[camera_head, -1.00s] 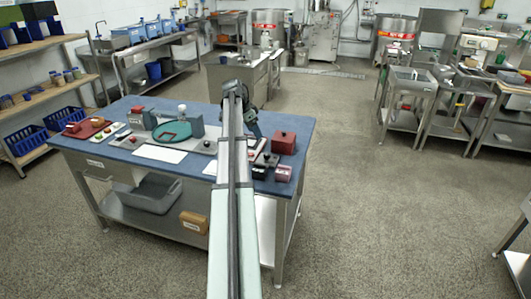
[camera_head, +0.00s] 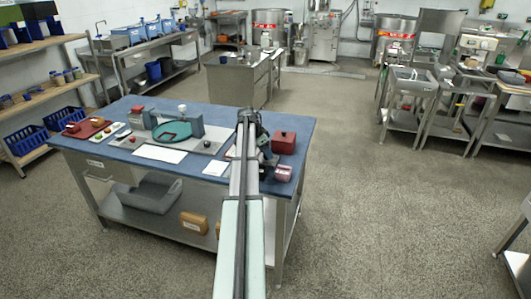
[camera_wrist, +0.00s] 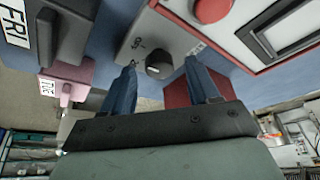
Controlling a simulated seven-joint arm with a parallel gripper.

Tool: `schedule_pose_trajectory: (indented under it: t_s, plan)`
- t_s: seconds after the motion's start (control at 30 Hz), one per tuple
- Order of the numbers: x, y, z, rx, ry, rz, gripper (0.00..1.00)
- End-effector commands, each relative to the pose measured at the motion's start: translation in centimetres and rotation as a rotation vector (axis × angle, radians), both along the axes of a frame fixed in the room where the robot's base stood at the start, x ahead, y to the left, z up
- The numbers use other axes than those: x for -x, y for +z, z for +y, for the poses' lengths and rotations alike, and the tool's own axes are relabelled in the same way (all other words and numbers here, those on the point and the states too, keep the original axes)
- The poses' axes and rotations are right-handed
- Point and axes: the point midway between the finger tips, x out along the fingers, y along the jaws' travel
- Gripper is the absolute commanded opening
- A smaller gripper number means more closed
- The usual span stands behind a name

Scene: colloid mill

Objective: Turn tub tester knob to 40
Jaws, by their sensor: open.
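In the wrist view a round dark grey knob (camera_wrist: 159,65) sits on a light grey panel (camera_wrist: 150,32) with black scale marks, too slanted and small to read for sure. My gripper (camera_wrist: 159,64) is open, with its blue fingers on either side of the knob; I cannot tell whether they touch it. In the head view my gripper (camera_head: 264,155) is over the right part of the blue table (camera_head: 200,172), and my arm and gripper hide the knob there.
A pink tub (camera_head: 283,173) stands close to my gripper and shows in the wrist view (camera_wrist: 66,82). A dark tub labelled FRI (camera_wrist: 62,20) is beside it. A dark red box (camera_head: 284,143) stands just behind. A green round plate (camera_head: 172,131) lies further left.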

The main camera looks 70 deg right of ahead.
Motion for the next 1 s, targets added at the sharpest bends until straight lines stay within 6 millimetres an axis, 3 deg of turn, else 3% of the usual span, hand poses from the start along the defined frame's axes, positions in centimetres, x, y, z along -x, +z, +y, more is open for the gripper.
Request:
schedule_pose_trajectory:
  t_s: [0.4, 1.0]
  plan:
    - [0.17, -0.60, -0.15, 0.000, 0.000, 0.000, 0.60]
    - [0.17, -0.57, -0.14, 0.000, 0.000, 0.000, 0.05]
